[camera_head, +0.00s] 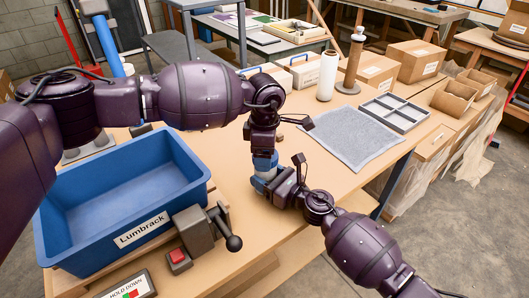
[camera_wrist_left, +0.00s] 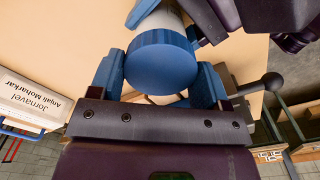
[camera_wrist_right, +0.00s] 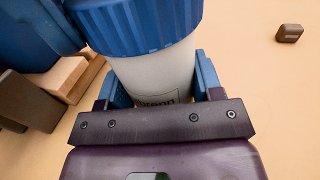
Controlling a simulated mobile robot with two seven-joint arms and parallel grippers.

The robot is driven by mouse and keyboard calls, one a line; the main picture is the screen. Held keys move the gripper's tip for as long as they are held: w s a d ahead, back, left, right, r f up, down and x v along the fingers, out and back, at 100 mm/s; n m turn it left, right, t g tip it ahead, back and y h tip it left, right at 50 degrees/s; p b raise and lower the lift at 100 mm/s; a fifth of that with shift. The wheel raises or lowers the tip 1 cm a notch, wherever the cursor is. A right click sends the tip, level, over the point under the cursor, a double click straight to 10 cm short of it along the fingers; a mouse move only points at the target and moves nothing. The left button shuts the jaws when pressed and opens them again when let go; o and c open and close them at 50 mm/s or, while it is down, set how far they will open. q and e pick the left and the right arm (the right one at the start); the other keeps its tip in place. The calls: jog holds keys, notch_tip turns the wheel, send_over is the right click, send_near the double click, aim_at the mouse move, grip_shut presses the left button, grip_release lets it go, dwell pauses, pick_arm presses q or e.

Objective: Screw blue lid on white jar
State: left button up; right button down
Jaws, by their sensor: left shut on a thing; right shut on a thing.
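The white jar (camera_wrist_right: 155,82) stands upright between the fingers of my right gripper (camera_wrist_right: 150,90), which is shut on its body. The ribbed blue lid (camera_wrist_right: 140,25) sits at the jar's mouth; whether its thread is engaged cannot be seen. In the left wrist view the lid (camera_wrist_left: 162,65) lies between the blue fingers of my left gripper (camera_wrist_left: 160,75), which is shut on it from above. In the head view my left gripper (camera_head: 265,160) is directly over my right gripper (camera_head: 268,182), and they hide most of the jar and lid.
A blue crate (camera_head: 60,235) labelled Lumbrack stands left, beside a grey lever device (camera_head: 195,230) and a button box (camera_head: 130,288). A grey mat (camera_head: 345,138), grey divided tray (camera_head: 393,112) and white roll (camera_head: 327,75) are behind right.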

pick_arm(q)
jog(key=m, duration=0.5)
jog(key=shift+m, duration=0.3)
jog(key=m, duration=0.6)
jog(key=shift+w+d, duration=0.1)
jog(key=o, duration=0.9)
jog(key=shift+r, duration=2.2)
jog(key=shift+c, duration=0.2)
